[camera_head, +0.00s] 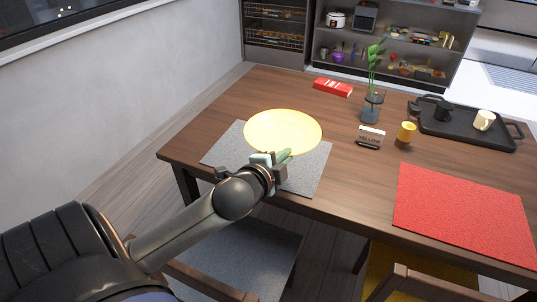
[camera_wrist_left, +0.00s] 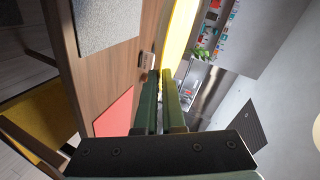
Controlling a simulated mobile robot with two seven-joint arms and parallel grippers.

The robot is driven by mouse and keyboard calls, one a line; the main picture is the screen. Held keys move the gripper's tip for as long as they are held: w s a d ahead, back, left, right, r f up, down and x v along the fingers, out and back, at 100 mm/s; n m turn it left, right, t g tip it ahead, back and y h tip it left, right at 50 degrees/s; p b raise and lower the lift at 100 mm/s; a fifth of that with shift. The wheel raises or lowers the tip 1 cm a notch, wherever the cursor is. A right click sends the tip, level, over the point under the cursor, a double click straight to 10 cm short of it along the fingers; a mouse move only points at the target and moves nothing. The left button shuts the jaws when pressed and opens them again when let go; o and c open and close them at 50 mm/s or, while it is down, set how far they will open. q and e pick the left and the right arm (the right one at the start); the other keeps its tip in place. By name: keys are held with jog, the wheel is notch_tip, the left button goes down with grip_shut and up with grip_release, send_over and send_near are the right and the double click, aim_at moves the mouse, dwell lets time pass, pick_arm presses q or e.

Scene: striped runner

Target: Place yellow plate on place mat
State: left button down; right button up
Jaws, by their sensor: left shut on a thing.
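The yellow plate (camera_head: 283,130) is over the grey place mat (camera_head: 225,147) in the head view. My left gripper (camera_head: 284,155) is shut on the plate's near rim. The left wrist view shows the gripper's green fingers (camera_wrist_left: 160,88) at the plate's edge (camera_wrist_left: 179,37), with the grey mat (camera_wrist_left: 106,24) apart from it, so the plate looks held above the mat. The plate hides part of the mat's far side. A red place mat (camera_head: 463,212) lies at the table's right and also shows in the wrist view (camera_wrist_left: 114,116). My right gripper is not in view.
A red box (camera_head: 332,87) lies behind. A black tray (camera_head: 460,135) with cups is at the right. Chairs stand along the near edge.

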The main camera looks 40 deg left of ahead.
pick_arm(q)
jog(key=s+a+f+b, duration=0.2)
jog(key=a+f, duration=0.1)
jog(key=f, duration=0.2)
jog(key=w+a+f, duration=0.2)
jog(key=w+f, duration=0.1)
jog(key=w+a+f+b, duration=0.1)
jog(key=w+a+f, duration=0.1)
jog(key=w+a, duration=0.1)
jog(key=w+a+f+b, duration=0.1)
jog(key=w+a+f, duration=0.2)
jog(key=w, duration=0.1)
jog(key=shift+w+a+f, duration=0.1)
jog(key=shift+a+f, duration=0.15)
jog(key=shift+f, duration=0.1)
jog(key=shift+w+a+f, duration=0.3)
jog(key=shift+w+f, duration=0.05)
jog(key=shift+f, duration=0.2)
notch_tip(320, 180, down, 3)
jog(key=shift+w+f+b, duration=0.1)
jog(key=shift+f+b, duration=0.05)
jog(key=shift+b, duration=0.6)
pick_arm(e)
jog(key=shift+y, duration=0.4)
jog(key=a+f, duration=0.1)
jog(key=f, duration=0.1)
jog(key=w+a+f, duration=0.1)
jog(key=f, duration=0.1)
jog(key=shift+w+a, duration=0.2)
